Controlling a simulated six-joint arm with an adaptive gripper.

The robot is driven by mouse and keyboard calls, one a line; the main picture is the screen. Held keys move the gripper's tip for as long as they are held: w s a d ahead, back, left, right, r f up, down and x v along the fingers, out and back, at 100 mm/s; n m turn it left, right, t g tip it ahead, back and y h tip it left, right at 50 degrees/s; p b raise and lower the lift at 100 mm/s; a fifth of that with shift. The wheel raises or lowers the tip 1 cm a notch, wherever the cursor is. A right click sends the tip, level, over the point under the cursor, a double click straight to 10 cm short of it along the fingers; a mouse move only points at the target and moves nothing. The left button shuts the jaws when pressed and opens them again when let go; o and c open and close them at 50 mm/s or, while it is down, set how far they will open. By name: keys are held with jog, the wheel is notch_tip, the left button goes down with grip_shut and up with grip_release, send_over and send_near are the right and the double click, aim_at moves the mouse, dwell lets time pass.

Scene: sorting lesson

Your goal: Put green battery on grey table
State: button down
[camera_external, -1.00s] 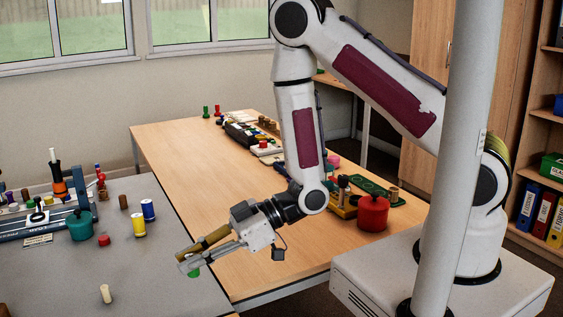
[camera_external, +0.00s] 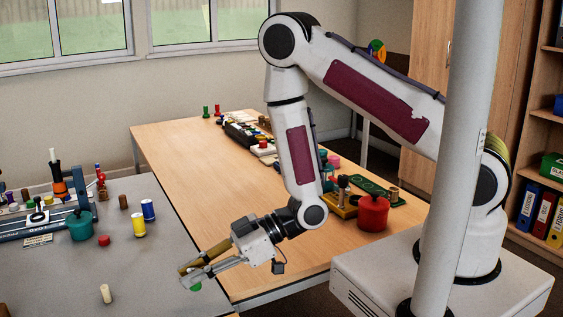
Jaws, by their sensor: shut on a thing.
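My gripper (camera_external: 191,277) is at the lower middle, tilted down to the left, above the corner where the grey table meets the wooden table. It is shut on a small green thing, the green battery (camera_external: 196,286), of which only the lower end shows below the fingertips. The rest of it is hidden by the fingers. The grey table (camera_external: 150,275) fills the lower left. I cannot tell whether the battery touches the surface.
On the grey table stand a cream peg (camera_external: 106,293), a red cap (camera_external: 103,240), a yellow spool (camera_external: 138,225), a blue spool (camera_external: 148,210) and a teal pot (camera_external: 80,226). A red pot (camera_external: 373,213) stands on the wooden table (camera_external: 185,170). The grey table's front middle is mostly clear.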

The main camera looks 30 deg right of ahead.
aim_at(195, 286)
jog(key=shift+f, duration=1.65)
jog(key=shift+f, duration=0.1)
jog(key=c, duration=1.9)
grip_release()
jog(key=shift+v, duration=3.8)
